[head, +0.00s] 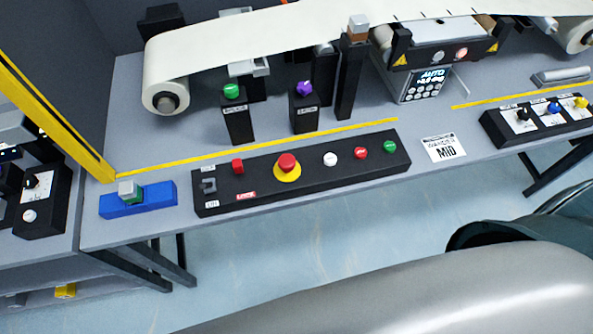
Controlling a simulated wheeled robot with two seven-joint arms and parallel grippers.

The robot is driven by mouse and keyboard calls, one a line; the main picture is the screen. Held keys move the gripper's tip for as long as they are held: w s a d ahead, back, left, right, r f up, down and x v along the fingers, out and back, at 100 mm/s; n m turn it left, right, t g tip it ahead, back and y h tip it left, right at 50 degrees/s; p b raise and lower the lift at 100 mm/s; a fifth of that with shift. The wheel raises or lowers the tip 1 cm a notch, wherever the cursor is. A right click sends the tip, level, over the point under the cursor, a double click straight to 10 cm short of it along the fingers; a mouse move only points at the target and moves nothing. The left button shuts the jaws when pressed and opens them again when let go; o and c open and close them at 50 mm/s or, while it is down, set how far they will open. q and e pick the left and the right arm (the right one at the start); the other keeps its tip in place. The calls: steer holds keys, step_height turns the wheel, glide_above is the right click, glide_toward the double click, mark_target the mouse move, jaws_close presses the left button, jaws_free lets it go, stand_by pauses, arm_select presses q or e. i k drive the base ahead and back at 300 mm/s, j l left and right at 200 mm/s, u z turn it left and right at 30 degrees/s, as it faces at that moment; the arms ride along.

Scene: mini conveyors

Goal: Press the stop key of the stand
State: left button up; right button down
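A long black control stand (310,180) lies along the front edge of the grey table. From left to right it carries a grey switch (209,186), a square red key (238,166), a large red mushroom button (287,164) on a yellow disc, a white key (330,159), a small red key (361,153) and a green key (390,147). The small labels by the keys are too fine to read, so I cannot tell which is marked stop. All the keys are unobstructed. Neither gripper is in view.
A blue block (140,200) with a green and white piece sits left of the stand. Posts with green (232,91) and purple (304,88) buttons stand behind it, below a cream conveyor belt (240,40). Another black key panel (540,118) is at right. My smooth grey body part fills the lower right.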

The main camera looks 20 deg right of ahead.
mark_target(361, 153)
steer(key=z, duration=1.15)
